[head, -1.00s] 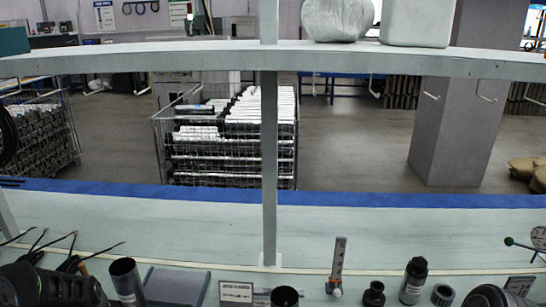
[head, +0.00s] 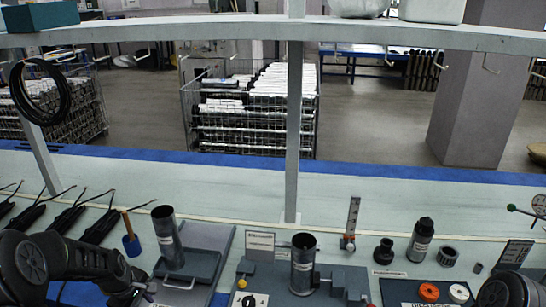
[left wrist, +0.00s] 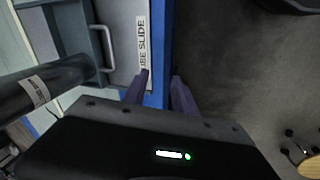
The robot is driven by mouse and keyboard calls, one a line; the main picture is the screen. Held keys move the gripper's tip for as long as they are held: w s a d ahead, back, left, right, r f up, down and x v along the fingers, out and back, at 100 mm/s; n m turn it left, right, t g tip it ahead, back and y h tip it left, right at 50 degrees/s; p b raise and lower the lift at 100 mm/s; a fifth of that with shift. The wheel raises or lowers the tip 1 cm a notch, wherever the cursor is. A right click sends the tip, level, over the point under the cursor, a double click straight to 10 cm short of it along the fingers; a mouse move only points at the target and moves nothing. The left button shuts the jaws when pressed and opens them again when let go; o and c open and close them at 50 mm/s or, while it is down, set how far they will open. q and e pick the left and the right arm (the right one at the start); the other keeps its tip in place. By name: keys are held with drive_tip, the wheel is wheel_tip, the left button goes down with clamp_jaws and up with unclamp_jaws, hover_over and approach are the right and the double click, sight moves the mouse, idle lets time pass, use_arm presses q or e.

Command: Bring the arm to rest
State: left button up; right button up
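My left arm comes in from the left, and my left gripper (head: 142,288) is low in the head view, in front of a grey tray. In the left wrist view its two fingers (left wrist: 160,78) stand apart with nothing between them, over the blue table edge and the floor. A dark metal tube (head: 167,238) stands upright on the grey tray (head: 208,262); it also shows left of the fingers in the left wrist view (left wrist: 45,88). A second tube (head: 302,265) stands in a grey-blue fixture (head: 340,285). My right gripper is not visible; only a dark arm part shows at lower right.
A shelf post (head: 293,140) rises behind. The bench's rear strip is clear.

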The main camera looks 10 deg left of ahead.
use_arm(q)
drive_tip(key=s+d+f+m+h, duration=0.1)
drive_tip(key=s+d+f+m, duration=0.1)
drive_tip(key=d+f+m, duration=0.5)
drive_tip(key=s+d+f+m+h, duration=0.15)
drive_tip(key=d+f, duration=0.25)
drive_tip(key=d, duration=0.8)
drive_tip(key=s+d+f+m+g+h, duration=0.1)
drive_tip(key=s+d+f+m, duration=0.1)
drive_tip(key=s+d, duration=0.7)
drive_tip(key=s+d+f+m+g+h, duration=0.1)
drive_tip(key=s+d+f+m, duration=0.2)
drive_tip(key=s+d, duration=0.5)
drive_tip(key=shift+s+d+g, duration=0.3)
drive_tip(key=shift+s+d, duration=0.1)
drive_tip(key=shift+d, duration=0.15)
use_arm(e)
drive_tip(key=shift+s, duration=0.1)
use_arm(q)
drive_tip(key=shift+m, duration=0.25)
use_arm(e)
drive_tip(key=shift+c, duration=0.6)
